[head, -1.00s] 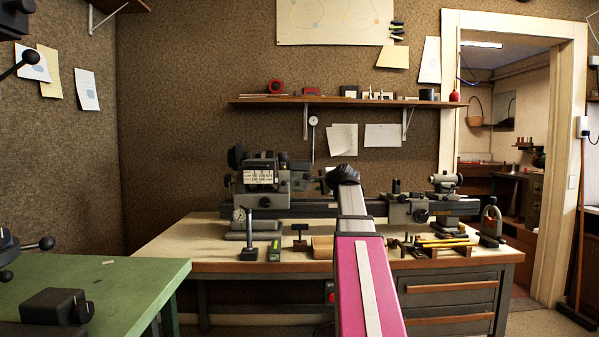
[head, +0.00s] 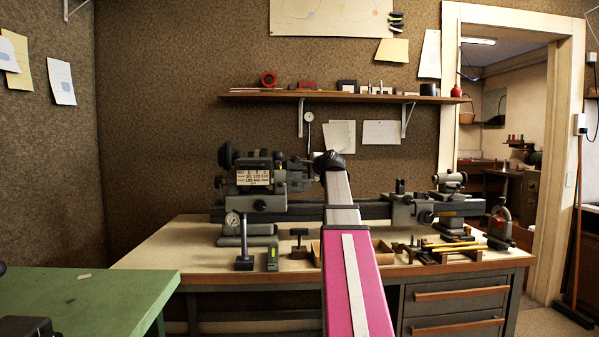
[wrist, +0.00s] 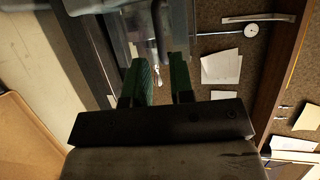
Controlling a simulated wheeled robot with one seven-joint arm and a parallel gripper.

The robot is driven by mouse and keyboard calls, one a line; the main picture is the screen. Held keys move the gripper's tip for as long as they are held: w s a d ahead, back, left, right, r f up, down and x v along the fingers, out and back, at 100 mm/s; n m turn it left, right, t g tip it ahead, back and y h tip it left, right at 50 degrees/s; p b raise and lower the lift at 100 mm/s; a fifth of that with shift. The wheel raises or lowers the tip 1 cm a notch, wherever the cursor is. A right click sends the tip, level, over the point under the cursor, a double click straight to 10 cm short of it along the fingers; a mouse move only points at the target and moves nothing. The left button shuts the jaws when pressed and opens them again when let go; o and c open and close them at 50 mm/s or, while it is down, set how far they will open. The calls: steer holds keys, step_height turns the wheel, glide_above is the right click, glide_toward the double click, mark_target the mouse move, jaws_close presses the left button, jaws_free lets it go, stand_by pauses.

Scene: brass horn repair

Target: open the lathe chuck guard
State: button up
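The lathe (head: 262,183) stands on the bench behind my arm, its grey headstock at the left and its bed running right. In the head view the chuck area is beside my dark wrist, and I cannot make out the guard clearly. In the wrist view a pale, see-through panel (wrist: 146,22), apparently the chuck guard, lies beyond my fingers. My gripper (wrist: 160,62) has its two green fingers apart. A small shiny part (wrist: 157,73) shows between them, but I cannot tell whether they touch it. The fingertips are hidden in the head view.
The wooden workbench (head: 150,262) carries small tools in front of the lathe. A wall shelf (head: 350,98) runs above, with a dial gauge (head: 308,117) hanging below it. A green table (head: 120,285) is at the lower left. A doorway opens at the right.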

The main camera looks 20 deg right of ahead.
mark_target(300, 170)
steer(key=x, duration=0.7)
steer(key=shift+w, duration=0.1)
steer(key=shift+c, duration=0.3)
steer(key=shift+r, duration=0.1)
jaws_close()
